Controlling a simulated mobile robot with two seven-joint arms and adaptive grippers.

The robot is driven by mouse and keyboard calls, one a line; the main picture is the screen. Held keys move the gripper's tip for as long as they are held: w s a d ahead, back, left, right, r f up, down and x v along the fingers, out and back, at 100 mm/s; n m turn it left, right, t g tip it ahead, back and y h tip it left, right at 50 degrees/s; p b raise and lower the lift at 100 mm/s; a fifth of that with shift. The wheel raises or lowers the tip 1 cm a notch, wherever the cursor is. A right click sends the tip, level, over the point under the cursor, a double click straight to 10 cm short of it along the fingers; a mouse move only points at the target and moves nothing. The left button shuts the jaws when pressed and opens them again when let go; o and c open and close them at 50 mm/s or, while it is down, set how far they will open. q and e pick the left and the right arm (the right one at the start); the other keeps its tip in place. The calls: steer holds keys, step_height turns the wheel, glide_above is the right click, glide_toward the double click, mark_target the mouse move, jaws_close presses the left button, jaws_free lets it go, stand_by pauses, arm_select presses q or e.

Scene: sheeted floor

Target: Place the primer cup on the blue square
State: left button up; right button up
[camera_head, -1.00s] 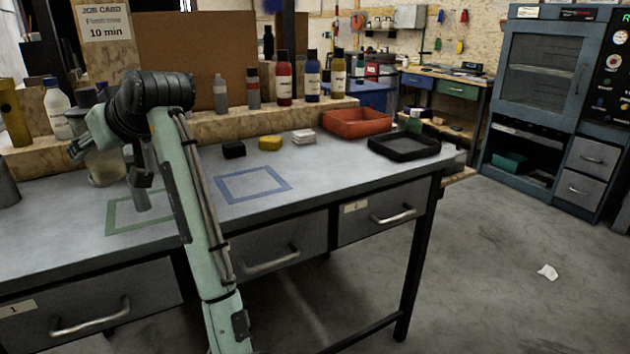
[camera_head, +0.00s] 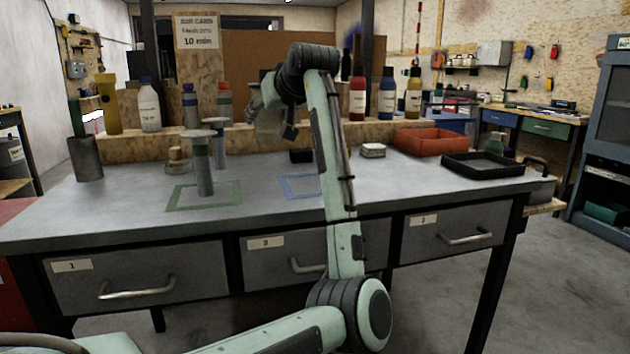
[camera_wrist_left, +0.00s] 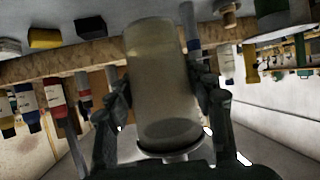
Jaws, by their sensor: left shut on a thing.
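The primer cup (camera_head: 268,122), a translucent cup with beige-grey contents, is held by my left gripper (camera_head: 284,118). In the left wrist view the cup (camera_wrist_left: 162,85) stands between the two dark fingers (camera_wrist_left: 160,105), which press on its sides. In the head view it hangs above the table, in front of the wooden ledge, up and to the left of the blue square (camera_head: 284,188). The blue square is an outline on the grey table, and my left arm hides its right part. My right gripper is not in view.
A green square (camera_head: 178,207) lies left of the blue one, with a grey cylinder (camera_head: 203,172) standing in it. A black block (camera_head: 301,156) sits behind the blue square. A red tray (camera_head: 430,141) and a black tray (camera_head: 484,166) are on the right.

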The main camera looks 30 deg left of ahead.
arm_select(q)
steer(key=w+d+f, duration=0.1)
steer(key=d+f, duration=0.1)
steer(key=d, duration=0.1)
steer(key=w+d+f, duration=0.2)
steer(key=d, duration=0.1)
steer(key=w+d+f, duration=0.2)
steer(key=d, duration=0.1)
steer(key=shift+f, duration=0.4)
steer(key=shift+f+b, duration=0.35)
steer(key=shift+f, duration=1.25)
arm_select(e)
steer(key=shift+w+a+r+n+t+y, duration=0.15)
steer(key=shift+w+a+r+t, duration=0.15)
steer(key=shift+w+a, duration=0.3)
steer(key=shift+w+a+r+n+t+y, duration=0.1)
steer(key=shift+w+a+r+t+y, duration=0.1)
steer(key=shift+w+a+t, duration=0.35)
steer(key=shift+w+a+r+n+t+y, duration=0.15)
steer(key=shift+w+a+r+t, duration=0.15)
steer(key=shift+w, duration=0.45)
arm_select(q)
steer(key=shift+f, duration=0.15)
steer(key=o, duration=1.1)
steer(key=shift+o, duration=0.2)
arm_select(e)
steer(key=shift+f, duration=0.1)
